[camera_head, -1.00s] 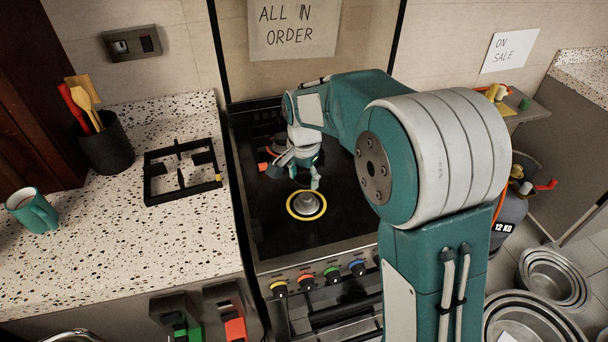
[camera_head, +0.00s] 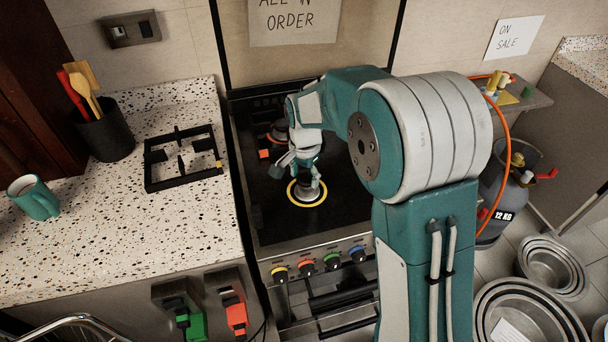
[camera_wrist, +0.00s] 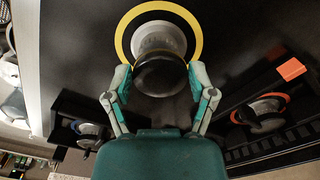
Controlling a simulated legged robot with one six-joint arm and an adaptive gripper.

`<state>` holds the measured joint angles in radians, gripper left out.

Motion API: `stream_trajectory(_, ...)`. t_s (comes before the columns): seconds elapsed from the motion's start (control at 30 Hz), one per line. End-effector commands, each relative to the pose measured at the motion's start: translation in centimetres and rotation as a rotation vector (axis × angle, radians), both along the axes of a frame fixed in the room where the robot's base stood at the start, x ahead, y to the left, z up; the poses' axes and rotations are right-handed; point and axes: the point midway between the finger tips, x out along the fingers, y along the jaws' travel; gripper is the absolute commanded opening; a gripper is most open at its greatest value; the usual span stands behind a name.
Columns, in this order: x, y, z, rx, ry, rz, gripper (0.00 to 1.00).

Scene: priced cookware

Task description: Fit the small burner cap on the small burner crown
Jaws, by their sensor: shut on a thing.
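The small burner cap (camera_wrist: 162,75) is a dark, glossy round piece between my fingertips in the wrist view. My gripper (camera_wrist: 160,78) is shut on it, one finger on each side. The small burner crown (camera_wrist: 158,40) is the pale grey round piece just beyond the cap, inside a yellow ring (camera_wrist: 124,42). The cap overlaps much of it, so I cannot tell whether they touch. In the head view my gripper (camera_head: 312,182) is directly over the yellow-ringed burner (camera_head: 293,198) and hides part of the crown.
Another burner with an orange tag (camera_head: 265,154) stands at the back of the black cooktop (camera_head: 270,225). A black pan grate (camera_head: 150,173) lies on the speckled counter to the left. Coloured knobs (camera_head: 333,258) line the stove front. A gas cylinder (camera_head: 500,205) stands right.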

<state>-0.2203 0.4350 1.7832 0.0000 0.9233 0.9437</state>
Motion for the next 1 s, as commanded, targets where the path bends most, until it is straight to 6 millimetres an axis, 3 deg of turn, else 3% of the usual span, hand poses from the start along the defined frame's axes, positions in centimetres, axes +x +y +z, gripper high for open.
stream_trajectory(0.57,-0.1,-0.1,0.0,0.000,0.000,0.000,0.24)
stream_trajectory(1.0,-0.1,-0.1,-1.4,0.000,0.000,0.000,0.24)
